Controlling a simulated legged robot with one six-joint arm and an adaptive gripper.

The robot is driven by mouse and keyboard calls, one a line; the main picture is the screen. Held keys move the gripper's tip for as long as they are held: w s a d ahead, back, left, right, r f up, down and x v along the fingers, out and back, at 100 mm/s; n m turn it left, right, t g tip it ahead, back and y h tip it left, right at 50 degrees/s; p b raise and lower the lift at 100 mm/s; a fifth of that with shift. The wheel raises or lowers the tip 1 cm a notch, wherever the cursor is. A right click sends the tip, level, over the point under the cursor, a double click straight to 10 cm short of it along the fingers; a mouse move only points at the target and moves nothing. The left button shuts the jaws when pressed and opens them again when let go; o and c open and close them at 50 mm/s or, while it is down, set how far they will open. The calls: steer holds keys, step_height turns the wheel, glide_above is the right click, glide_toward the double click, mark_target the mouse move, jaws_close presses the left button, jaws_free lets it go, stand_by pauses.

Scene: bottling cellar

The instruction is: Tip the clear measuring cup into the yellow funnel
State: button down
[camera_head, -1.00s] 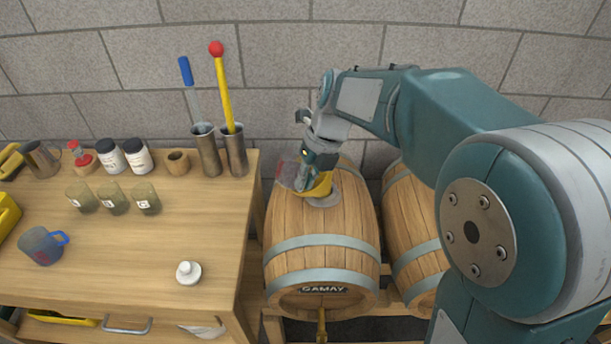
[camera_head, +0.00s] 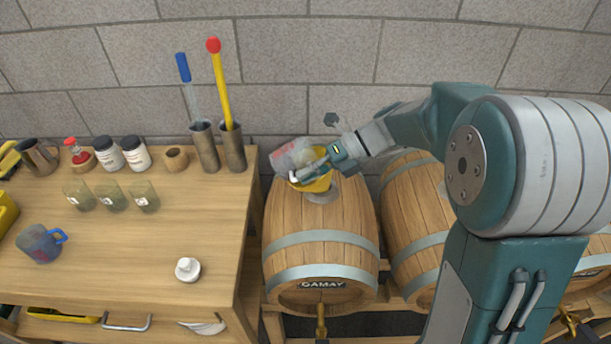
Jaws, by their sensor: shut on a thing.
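The yellow funnel (camera_head: 318,184) sits on top of the barrel marked GAMAY, partly hidden by my gripper. My gripper (camera_head: 312,169) is at the funnel, reaching in from the right, and is shut on a clear cup (camera_head: 287,156) with red markings. The cup is at the left of the fingers, above and beside the funnel's rim, and looks tilted. Its contents and its exact contact with the funnel cannot be made out.
The GAMAY barrel (camera_head: 322,236) lies right of the wooden table (camera_head: 140,270), with another barrel (camera_head: 415,220) beside it. Metal cylinders (camera_head: 206,147) holding tall tools stand at the table's back right. Several small glasses (camera_head: 111,196) and a white stopper (camera_head: 188,269) are on the table.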

steer(key=shift+w+d+r+g+y, duration=0.1)
steer(key=shift+d+r+g+y, duration=0.3)
steer(key=shift+y, duration=0.85)
steer(key=shift+w+d+r+g+y, duration=0.15)
steer(key=shift+d+y, duration=0.4)
steer(key=shift+y, duration=0.75)
steer(key=shift+w+d+r+g+y, duration=0.1)
steer(key=shift+d+r+g+y, duration=0.3)
steer(key=shift+y, duration=0.85)
steer(key=shift+f, duration=0.1)
step_height(320, 180, up, 5)
steer(key=t+h, duration=0.1)
steer(key=h, duration=0.5)
steer(key=t+h, duration=0.2)
steer(key=h, duration=0.4)
steer(key=t+h, duration=0.1)
steer(key=h, duration=0.6)
steer(key=shift+s+m, duration=0.15)
steer(key=shift+m, duration=0.15)
